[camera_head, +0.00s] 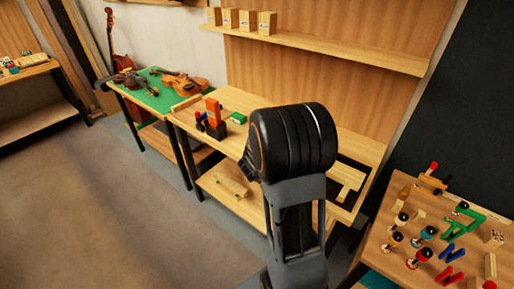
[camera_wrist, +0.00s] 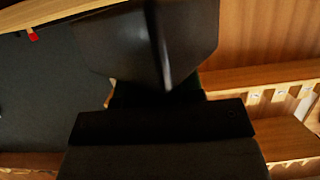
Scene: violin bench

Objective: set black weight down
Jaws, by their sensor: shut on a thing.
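The black weight (camera_wrist: 145,45) fills the upper middle of the wrist view as a large dark block with a vertical edge. It is close to the camera and blurred. My gripper (camera_wrist: 155,95) is shut on it. Dark jaws and dark weight run together, so the exact grip is hard to make out. In the head view my arm stands in front of the workbench (camera_head: 350,147) and hides the gripper and the weight. I cannot tell whether the weight touches a surface.
An orange clamp-like tool (camera_head: 213,112) and a green box (camera_head: 238,118) stand on the bench left of my arm. A side table (camera_head: 385,270) at right holds several small coloured tools. A green mat (camera_head: 150,97) with violins lies at back left. Open floor (camera_head: 100,190) is at left.

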